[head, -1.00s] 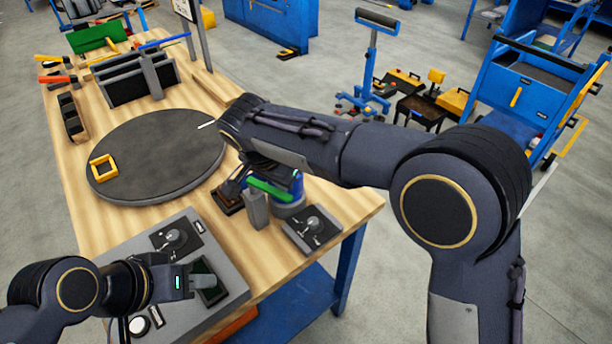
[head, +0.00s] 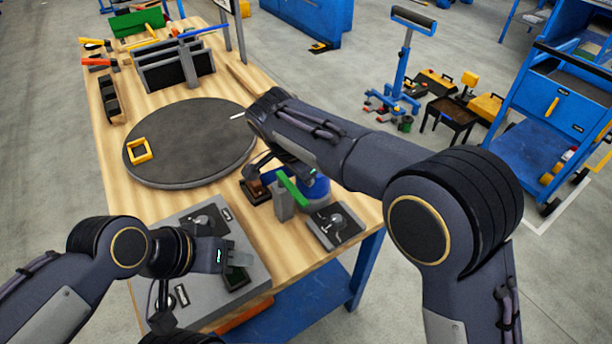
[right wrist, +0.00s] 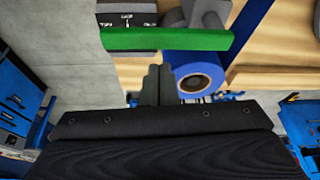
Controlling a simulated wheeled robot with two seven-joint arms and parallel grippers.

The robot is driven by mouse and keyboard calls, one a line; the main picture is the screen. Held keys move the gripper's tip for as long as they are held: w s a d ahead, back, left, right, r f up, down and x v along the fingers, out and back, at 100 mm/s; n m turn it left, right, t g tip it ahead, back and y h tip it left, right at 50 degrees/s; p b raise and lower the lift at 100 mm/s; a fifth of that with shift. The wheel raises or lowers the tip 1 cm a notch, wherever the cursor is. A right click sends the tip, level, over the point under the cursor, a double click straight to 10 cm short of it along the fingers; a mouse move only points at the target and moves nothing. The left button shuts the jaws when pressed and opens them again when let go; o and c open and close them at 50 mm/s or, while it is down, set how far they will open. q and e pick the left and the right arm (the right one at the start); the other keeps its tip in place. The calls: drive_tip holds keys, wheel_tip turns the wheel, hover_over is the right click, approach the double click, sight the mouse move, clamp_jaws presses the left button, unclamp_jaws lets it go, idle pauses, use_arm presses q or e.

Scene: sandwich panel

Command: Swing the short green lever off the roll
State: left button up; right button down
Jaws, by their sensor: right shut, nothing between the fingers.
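The short green lever (head: 293,190) is a straight bar by the grey post (head: 282,202) at the table's near right. The blue roll (head: 318,192) stands just right of it, partly hidden by my right arm. In the right wrist view the lever (right wrist: 165,39) runs across the picture along the upper edge of the roll (right wrist: 195,76); I cannot tell whether it still overlaps it. My right gripper (right wrist: 157,86) is shut and empty, its tips just below the lever and left of the roll. My left gripper (head: 238,262) hangs over the grey panel; its finger gap is unclear.
A grey panel with a knob (head: 205,222) lies at the near left, and a smaller knob plate (head: 337,225) right of the post. A dark round turntable (head: 190,135) with a yellow square frame (head: 139,151) fills the table's middle. A black rack (head: 178,65) stands behind.

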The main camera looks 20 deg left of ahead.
sight(296, 188)
drive_tip(key=v, duration=0.8)
drive_tip(key=shift+f, duration=0.1)
idle(0.4)
drive_tip(key=s+d+r+n+g+y, duration=0.1)
drive_tip(key=d+r+y, duration=0.1)
drive_tip(key=d, duration=1)
drive_tip(key=s+d+r+n+y, duration=0.1)
drive_tip(key=d+y, duration=0.1)
drive_tip(key=d, duration=1)
drive_tip(key=s+d+f+n+y, duration=0.1)
drive_tip(key=s+d+y, duration=0.1)
drive_tip(key=s+d, duration=0.65)
drive_tip(key=s+d+f+n+t, duration=0.2)
drive_tip(key=s+d+f+t, duration=0.1)
drive_tip(key=s+f, duration=0.4)
drive_tip(key=s, duration=0.3)
drive_tip(key=shift+s+d, duration=0.25)
drive_tip(key=shift+s, duration=0.15)
